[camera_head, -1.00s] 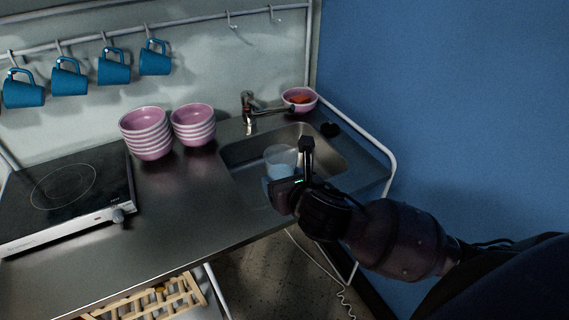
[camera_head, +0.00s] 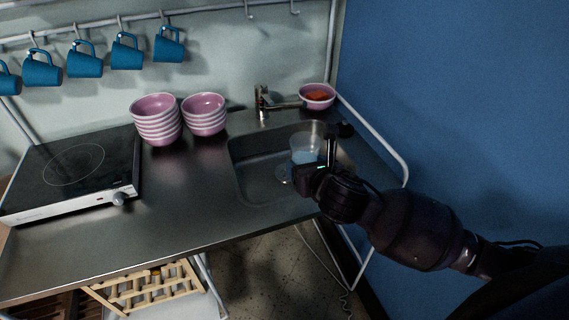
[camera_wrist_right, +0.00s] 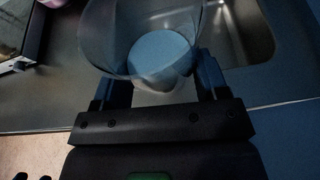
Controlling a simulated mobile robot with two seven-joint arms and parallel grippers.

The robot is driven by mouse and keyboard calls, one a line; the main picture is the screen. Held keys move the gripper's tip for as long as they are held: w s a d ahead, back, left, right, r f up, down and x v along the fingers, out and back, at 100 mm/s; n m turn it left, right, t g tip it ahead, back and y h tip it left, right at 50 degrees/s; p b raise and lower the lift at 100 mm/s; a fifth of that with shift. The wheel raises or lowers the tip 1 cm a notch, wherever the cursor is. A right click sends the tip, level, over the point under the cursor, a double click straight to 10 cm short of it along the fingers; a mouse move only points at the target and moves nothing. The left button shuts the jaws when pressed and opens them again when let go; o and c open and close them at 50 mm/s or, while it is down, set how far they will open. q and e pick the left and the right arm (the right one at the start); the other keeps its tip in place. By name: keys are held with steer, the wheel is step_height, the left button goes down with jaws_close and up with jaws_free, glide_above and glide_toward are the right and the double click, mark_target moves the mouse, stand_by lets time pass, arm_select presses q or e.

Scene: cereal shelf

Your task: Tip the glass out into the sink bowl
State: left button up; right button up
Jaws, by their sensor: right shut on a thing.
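The glass (camera_head: 305,146) is clear, with something pale blue in its lower part. It looks close to upright, above the right part of the sink bowl (camera_head: 246,172). My right gripper (camera_head: 320,160) is shut on the glass. In the right wrist view the glass (camera_wrist_right: 100,35) stands between the two fingers (camera_wrist_right: 160,88), with a pale blue disc inside it. The sink bowl (camera_wrist_right: 247,35) shows behind it there. The gripper and arm hide the sink's front right corner. My left gripper is not in view.
A tap (camera_head: 262,102) stands behind the sink, with a pink bowl (camera_head: 317,97) of orange-red contents to its right. Two stacks of pink bowls (camera_head: 156,120) stand left of the sink, beside a hob (camera_head: 75,175). A white rail (camera_head: 385,143) edges the right side. Blue mugs (camera_head: 85,60) hang behind.

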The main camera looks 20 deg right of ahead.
steer(key=w+d+f+n+y, duration=0.1)
steer(key=w+d+f+y, duration=0.1)
steer(key=w, duration=0.5)
steer(key=w+d+f+n+g+y+b, duration=0.1)
steer(key=w+d+f+n+y, duration=0.1)
steer(key=w+d+f, duration=0.3)
steer(key=w+d+f+n+y, duration=0.2)
steer(key=w+d+f, duration=0.2)
steer(key=w, duration=0.6)
steer(key=shift+w+f+g, duration=0.3)
steer(key=shift+w+f, duration=0.1)
steer(key=shift+f, duration=0.8)
steer(key=a+n+t, duration=0.1)
steer(key=n, duration=0.1)
steer(key=s+a+n+h+b, duration=0.1)
steer(key=n, duration=0.1)
steer(key=s+a+n+t+h+b, duration=0.1)
steer(key=shift+r+n+t, duration=0.15)
steer(key=shift+n+t, duration=0.15)
steer(key=shift+n, duration=0.1)
steer(key=shift+s+r+n+t+h+b, duration=0.1)
steer(key=shift+r+n+t+h+b, duration=0.2)
steer(key=shift+r+n+t+b, duration=0.15)
steer(key=shift+r+n+t+b, duration=0.25)
steer(key=shift+r+n+b, duration=0.15)
steer(key=shift+n, duration=0.25)
